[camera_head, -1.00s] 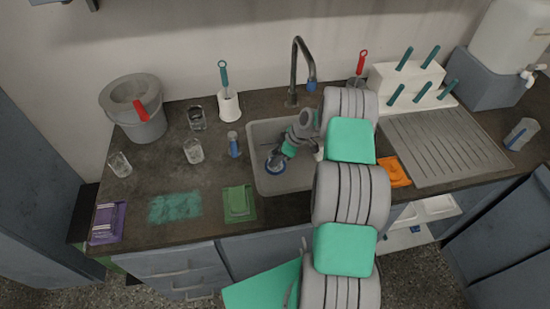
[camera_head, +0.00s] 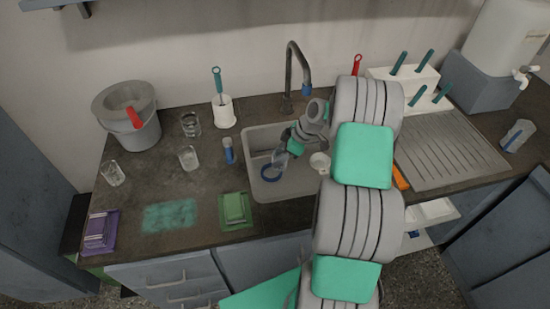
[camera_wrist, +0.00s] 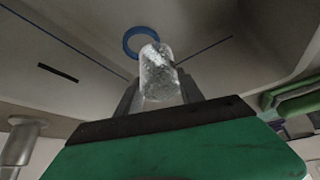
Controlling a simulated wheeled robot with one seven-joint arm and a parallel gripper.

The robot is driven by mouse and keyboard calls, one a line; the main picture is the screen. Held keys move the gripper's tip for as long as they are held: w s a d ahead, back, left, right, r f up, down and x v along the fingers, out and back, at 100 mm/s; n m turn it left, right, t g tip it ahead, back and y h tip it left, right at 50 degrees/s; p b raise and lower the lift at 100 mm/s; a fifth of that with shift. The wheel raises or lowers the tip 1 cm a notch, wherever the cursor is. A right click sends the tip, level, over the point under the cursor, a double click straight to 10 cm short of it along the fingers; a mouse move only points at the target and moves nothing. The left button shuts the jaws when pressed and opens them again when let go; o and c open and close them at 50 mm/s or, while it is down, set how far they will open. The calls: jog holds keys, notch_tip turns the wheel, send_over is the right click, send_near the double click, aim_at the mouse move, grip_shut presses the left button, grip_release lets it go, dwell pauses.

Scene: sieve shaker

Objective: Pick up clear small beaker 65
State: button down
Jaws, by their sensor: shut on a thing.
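My gripper (camera_wrist: 157,92) is shut on a small clear beaker (camera_wrist: 157,70), which sits between the two fingers in the wrist view. In the head view my gripper (camera_head: 285,150) is over the sink basin (camera_head: 295,185), and the beaker (camera_head: 279,158) shows faintly at its tip. A blue ring (camera_head: 270,173) lies on the sink floor below; in the wrist view the ring (camera_wrist: 133,40) appears just beyond the beaker. Other clear glass vessels stand on the counter at left: one (camera_head: 113,173), another (camera_head: 188,158) and a third (camera_head: 190,124).
The faucet (camera_head: 290,75) rises behind the basin. A blue-capped bottle (camera_head: 228,152) stands by the basin's left edge. The drainboard (camera_head: 450,150) is clear.

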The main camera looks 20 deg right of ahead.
jog(key=s+d+r+b, duration=0.1)
jog(key=s+r, duration=0.3)
jog(key=s, duration=0.4)
jog(key=shift+s+d, duration=0.4)
jog(key=shift+d, duration=0.1)
jog(key=shift+r, duration=0.15)
